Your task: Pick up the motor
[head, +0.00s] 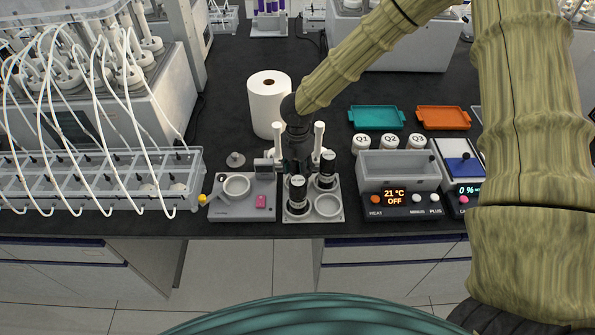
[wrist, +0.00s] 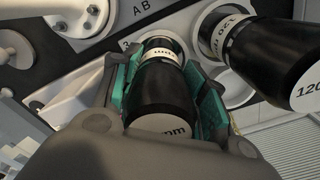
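In the wrist view, a black motor (wrist: 160,95) with a white label band and a pale end marked "rpm" is between the teal pads of my gripper (wrist: 168,85). Both pads lie against its sides. Its far end is at a round socket in the grey holder (wrist: 240,88); whether it is seated or slightly raised I cannot tell. A second black motor (wrist: 270,60), marked "120", stands to the right. In the head view, my gripper (head: 297,165) points down over the holder (head: 310,216), where black motors (head: 297,193) stand upright. My gripper partly hides the holder's back.
A grey device with a ring and pink button (head: 243,203) is left of the holder. A heater bath (head: 400,180) reading 21 °C is to its right. A paper roll (head: 268,103) stands behind. One front socket (head: 327,206) is empty. The bench's front edge is close.

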